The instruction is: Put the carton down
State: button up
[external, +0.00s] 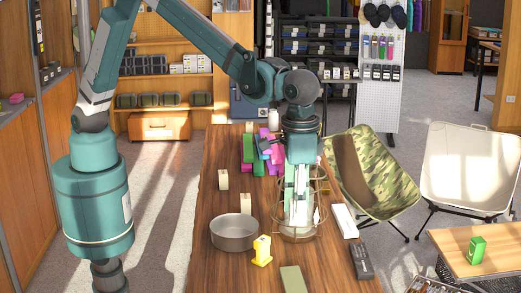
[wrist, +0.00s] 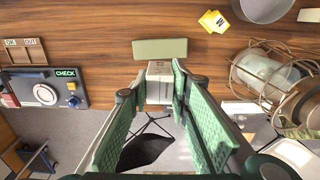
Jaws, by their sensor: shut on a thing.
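The pale grey-white carton (wrist: 159,84) is between the fingertips of my gripper (wrist: 158,88) in the wrist view. My gripper is shut on it, and the fingers cover its sides. In the external view my gripper (external: 297,205) points down over the right half of the table, overlapping a wire-caged lantern (external: 318,228). There the carton is hard to tell apart from the fingers and lantern. In the wrist view the carton shows just below a flat green block (wrist: 160,48). I cannot tell its height above the table.
A round metal pan (external: 234,232) and yellow W marker (external: 261,251) stand left of my gripper. A long white box (external: 343,221) and dark CHECK device (wrist: 45,88) lie along the right edge. Coloured blocks (external: 250,150) stand behind. Some bare wood (external: 215,275) is at front left.

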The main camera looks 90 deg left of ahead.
send_over(294, 283)
notch_tip(294, 283, down, 9)
jog(key=shift+f, duration=0.2)
jog(key=shift+a, duration=0.1)
jog(key=shift+f, duration=3.1)
jog(key=shift+f, duration=0.1)
jog(key=shift+f+b, duration=0.4)
jog(key=shift+f, duration=1.35)
jog(key=shift+f, duration=0.15)
jog(key=o, duration=0.9)
